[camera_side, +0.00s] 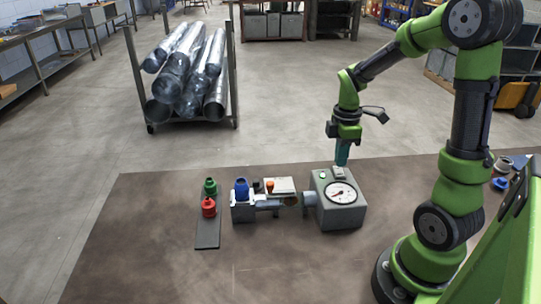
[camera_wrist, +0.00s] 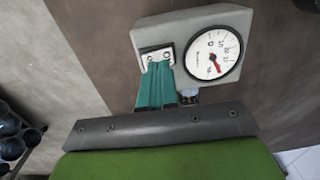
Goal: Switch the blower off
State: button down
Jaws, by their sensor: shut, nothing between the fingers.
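The blower is a grey box (camera_side: 338,212) with a round white dial (camera_side: 341,192) on its sloped face; it also shows in the wrist view (camera_wrist: 190,20). Its switch (camera_side: 338,172) sits on top, a small rocker in a pale plate in the wrist view (camera_wrist: 151,53). The dial's red needle (camera_wrist: 215,62) shows in the wrist view. My gripper (camera_side: 341,163) points down with its teal fingers together and empty. In the wrist view its fingertips (camera_wrist: 160,65) are at the switch's near edge and hide part of it. I cannot tell whether they touch it.
A green lamp (camera_side: 322,175) shows on the box. Left of it are a pipe, a blue part (camera_side: 241,189) in a grey holder, and green (camera_side: 210,186) and red (camera_side: 208,207) fittings on a dark strip. A rack of metal ducts (camera_side: 190,75) stands behind. The front mat (camera_side: 240,275) is clear.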

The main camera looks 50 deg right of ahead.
notch_tip(320, 180, up, 12)
jog(key=s+a, duration=0.1)
jog(key=shift+s+a, duration=0.25)
